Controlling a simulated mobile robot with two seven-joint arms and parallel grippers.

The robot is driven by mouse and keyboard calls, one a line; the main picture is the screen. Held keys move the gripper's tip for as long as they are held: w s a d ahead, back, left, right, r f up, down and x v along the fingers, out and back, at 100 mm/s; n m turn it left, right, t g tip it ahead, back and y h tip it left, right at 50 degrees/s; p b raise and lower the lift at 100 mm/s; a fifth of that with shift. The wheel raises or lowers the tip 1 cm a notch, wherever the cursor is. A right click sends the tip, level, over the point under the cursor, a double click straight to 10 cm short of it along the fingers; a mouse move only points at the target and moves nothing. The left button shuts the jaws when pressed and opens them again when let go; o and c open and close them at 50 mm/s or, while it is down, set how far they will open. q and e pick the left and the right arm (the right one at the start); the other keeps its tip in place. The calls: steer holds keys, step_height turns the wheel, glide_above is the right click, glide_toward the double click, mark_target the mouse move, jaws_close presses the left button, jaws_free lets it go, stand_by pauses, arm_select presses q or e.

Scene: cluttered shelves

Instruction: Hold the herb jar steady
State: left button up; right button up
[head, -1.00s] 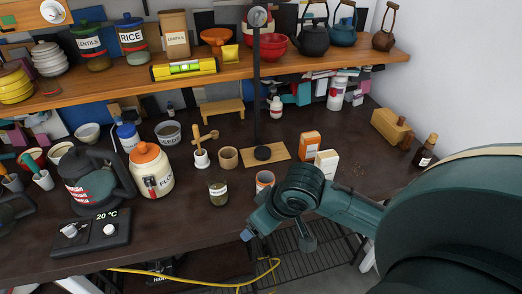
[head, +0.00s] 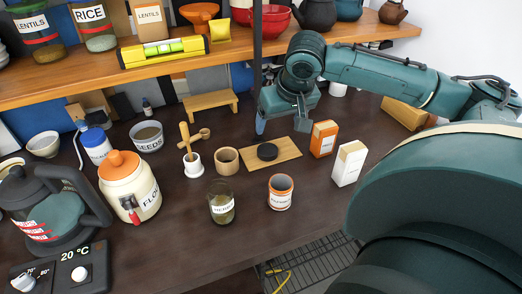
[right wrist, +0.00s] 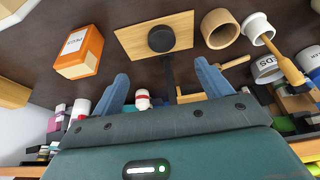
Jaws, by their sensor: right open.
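The herb jar (head: 221,207) is a small glass jar with a greenish filling and a white label. It stands upright on the dark worktop in the head view, left of a labelled orange and white cup (head: 281,192). My right gripper (head: 261,127) is behind and to the right of the jar, beyond the wooden board, pointing down and apart from the jar. In the right wrist view its two blue fingers (right wrist: 165,85) are spread with nothing between them. The jar is not visible in that view. My left gripper is not in view.
A wooden board (head: 287,150) with a black disc, a wooden cup (head: 227,160) and a mortar (head: 193,166) stand behind the jar. A flour canister (head: 130,188) is to its left. Two boxes stand right. The worktop before the jar is clear. A shelf (head: 60,82) overhangs the back.

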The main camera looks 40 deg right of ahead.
steer(key=shift+s+r, duration=0.1)
steer(key=shift+s, duration=0.1)
glide_above(268, 149)
steer(key=s, duration=0.3)
steer(key=f, duration=0.7)
steer(key=shift+w+a+f+b, duration=0.1)
steer(key=shift+a+f+b, duration=0.15)
steer(key=shift+b, duration=0.05)
steer(key=x, duration=0.5)
steer(key=shift+w+a+f, duration=0.1)
steer(key=shift+w+a, duration=0.05)
steer(key=shift+a, duration=0.05)
steer(key=shift+c, duration=0.5)
steer(key=c, duration=1)
steer(key=shift+o, duration=0.2)
